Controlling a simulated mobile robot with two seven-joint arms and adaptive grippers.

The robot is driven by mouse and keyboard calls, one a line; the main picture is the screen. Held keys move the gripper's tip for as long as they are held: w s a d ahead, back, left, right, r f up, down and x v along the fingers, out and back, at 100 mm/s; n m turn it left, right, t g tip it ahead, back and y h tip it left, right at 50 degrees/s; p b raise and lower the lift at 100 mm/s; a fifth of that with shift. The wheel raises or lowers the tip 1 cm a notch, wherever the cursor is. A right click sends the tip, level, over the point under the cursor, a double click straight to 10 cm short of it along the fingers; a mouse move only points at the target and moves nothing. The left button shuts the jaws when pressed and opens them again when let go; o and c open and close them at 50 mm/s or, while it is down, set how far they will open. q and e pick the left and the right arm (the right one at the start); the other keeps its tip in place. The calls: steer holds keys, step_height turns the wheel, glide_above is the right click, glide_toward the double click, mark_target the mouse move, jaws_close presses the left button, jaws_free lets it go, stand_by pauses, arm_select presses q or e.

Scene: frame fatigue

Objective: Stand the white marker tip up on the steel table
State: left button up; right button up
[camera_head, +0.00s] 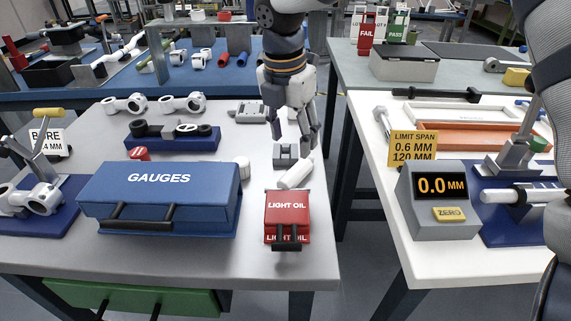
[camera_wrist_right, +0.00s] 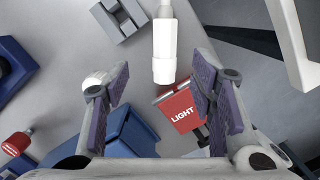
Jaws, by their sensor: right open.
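The white marker (camera_head: 295,175) lies on its side on the steel table (camera_head: 225,262), just behind the red light oil can (camera_head: 287,212). In the right wrist view the marker (camera_wrist_right: 164,45) is ahead of the fingers, near the top middle, with its wider end toward me. My right gripper (camera_head: 296,138) is open and empty, hanging from above behind the marker. In the right wrist view my gripper (camera_wrist_right: 160,95) shows its two pads spread apart, with the marker beyond the gap between them. My left gripper is not in view.
A blue gauges case (camera_head: 160,190) stands to the left, with a small white round piece (camera_head: 243,166) beside it. A grey metal block (camera_head: 285,156) is close behind the marker. The steel table's right edge is near. A white table (camera_head: 395,205) with a gauge display (camera_head: 437,200) stands right.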

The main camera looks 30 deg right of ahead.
mark_target(299, 166)
steer(key=f, duration=0.3)
steer(key=d+f, duration=0.1)
steer(key=f, duration=0.4)
steer(key=shift+d+f, duration=0.4)
jaws_close()
